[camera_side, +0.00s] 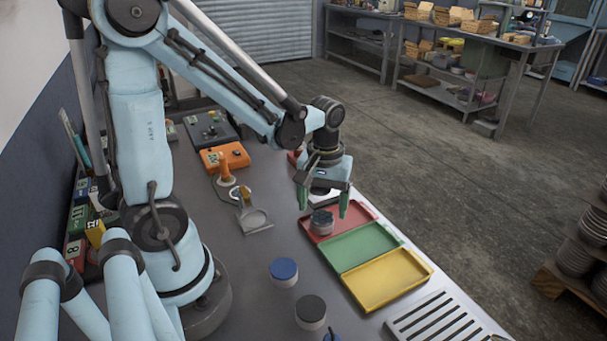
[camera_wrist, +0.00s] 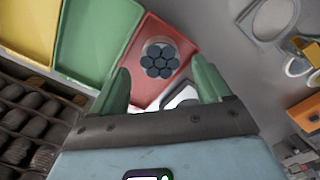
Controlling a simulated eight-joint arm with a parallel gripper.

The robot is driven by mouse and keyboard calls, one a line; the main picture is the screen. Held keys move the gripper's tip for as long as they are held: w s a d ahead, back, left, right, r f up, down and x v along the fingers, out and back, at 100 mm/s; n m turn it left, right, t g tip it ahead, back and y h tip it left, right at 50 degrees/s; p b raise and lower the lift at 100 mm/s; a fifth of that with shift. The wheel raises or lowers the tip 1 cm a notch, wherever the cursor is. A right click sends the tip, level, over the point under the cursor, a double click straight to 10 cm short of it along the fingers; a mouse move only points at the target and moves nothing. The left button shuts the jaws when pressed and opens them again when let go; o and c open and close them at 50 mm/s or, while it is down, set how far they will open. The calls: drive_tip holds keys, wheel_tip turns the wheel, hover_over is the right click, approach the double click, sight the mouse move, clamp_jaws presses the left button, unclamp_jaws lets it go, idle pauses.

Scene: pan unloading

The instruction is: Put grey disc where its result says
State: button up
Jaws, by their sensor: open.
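The grey disc (camera_side: 322,221) is a round piece with a dark, cylinder-patterned top. It sits in the red tray (camera_side: 360,209), towards the tray's near left end. In the wrist view the disc (camera_wrist: 159,60) shows several dark round tops within a pale rim. My gripper (camera_side: 323,202) is open, with its green fingers spread on either side above the disc. It also shows open and empty in the wrist view (camera_wrist: 161,72). The green tray (camera_side: 362,246) and yellow tray (camera_side: 388,280) lie beside the red one. I cannot read any result.
A blue-topped disc (camera_side: 283,269) and a black-topped disc (camera_side: 311,309) stand on the grey table. A flat metal pan (camera_side: 255,221) and an orange device (camera_side: 224,157) are left of the trays. A slotted rack (camera_side: 437,318) lies at the front right.

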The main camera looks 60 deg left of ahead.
sight(322, 218)
wheel_tip(322, 218, up, 10)
drive_tip(key=f, duration=0.1)
drive_tip(key=d+m+t, duration=0.1)
drive_tip(key=m+t, duration=0.1)
drive_tip(key=m, duration=0.1)
drive_tip(key=d+m+t, duration=0.2)
drive_tip(key=m, duration=0.1)
drive_tip(key=s+d+m+t, duration=0.1)
drive_tip(key=d+m+t, duration=0.1)
drive_tip(key=m+t, duration=0.1)
drive_tip(key=shift+d+r, duration=0.1)
drive_tip(key=shift+r, duration=0.1)
idle(1.3)
